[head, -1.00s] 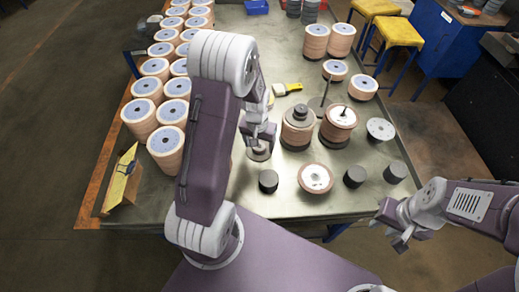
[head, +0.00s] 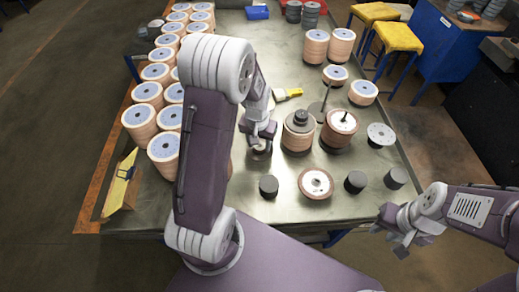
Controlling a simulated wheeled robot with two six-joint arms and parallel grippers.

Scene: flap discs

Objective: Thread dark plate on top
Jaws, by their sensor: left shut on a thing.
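My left gripper (head: 260,138) reaches down to the table's left middle, shut on a dark round plate (head: 259,153), partly hidden by the fingers. I cannot tell whether the plate touches the table. To its right stands a stack of tan discs (head: 297,137) with dark round pieces on top. Beside that, another stack (head: 338,131) has a rod tip sticking up through its pale top disc. A bare rod (head: 325,101) stands behind them. My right gripper (head: 390,228) is open and empty, off the table's front right edge.
Dark cylinders (head: 269,186) and a pale-topped disc (head: 315,183) lie along the front. A grey plate with holes (head: 381,134) lies at right. Rows of disc stacks (head: 164,147) fill the left side. A yellow-handled brush (head: 288,94) lies behind my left gripper. Stools (head: 399,38) stand beyond.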

